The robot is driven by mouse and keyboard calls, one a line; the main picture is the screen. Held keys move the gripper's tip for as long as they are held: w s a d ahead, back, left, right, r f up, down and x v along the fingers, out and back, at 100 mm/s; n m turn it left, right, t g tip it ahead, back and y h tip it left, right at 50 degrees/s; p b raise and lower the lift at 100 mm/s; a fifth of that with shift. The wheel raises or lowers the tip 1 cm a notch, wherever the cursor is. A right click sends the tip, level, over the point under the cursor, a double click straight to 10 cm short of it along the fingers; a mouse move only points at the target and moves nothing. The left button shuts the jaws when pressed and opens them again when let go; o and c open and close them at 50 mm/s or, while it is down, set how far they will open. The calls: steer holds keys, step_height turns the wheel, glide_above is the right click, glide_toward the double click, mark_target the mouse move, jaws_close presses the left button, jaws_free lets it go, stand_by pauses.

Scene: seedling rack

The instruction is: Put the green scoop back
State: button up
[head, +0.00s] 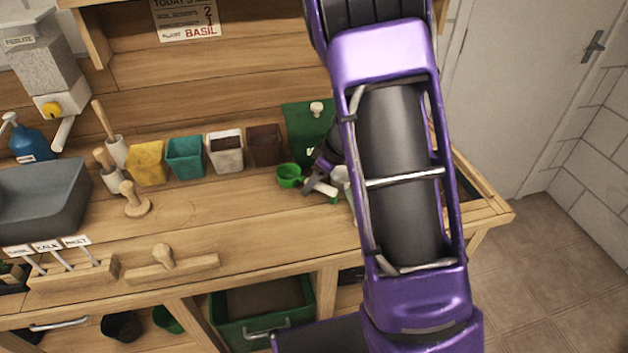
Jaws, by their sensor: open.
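The green scoop (290,176) shows as a small round green cup on the right part of the wooden bench top. It stands in front of a green box or panel (303,122) with a pale knob. My gripper (326,182) is low over the bench just right of the scoop.
Yellow (147,163), teal (185,157), white (226,151) and brown (264,146) pots stand in a row left of the scoop. A grey basin (40,200), wooden dibbers (134,201) and a label block (73,274) are farther left. The bench front between is mostly clear.

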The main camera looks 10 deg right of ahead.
steer(key=shift+r, duration=0.4)
steer(key=p+v, duration=0.2)
steer(key=v, duration=0.9)
steer(key=shift+r, duration=0.25)
steer(key=shift+d, duration=0.2)
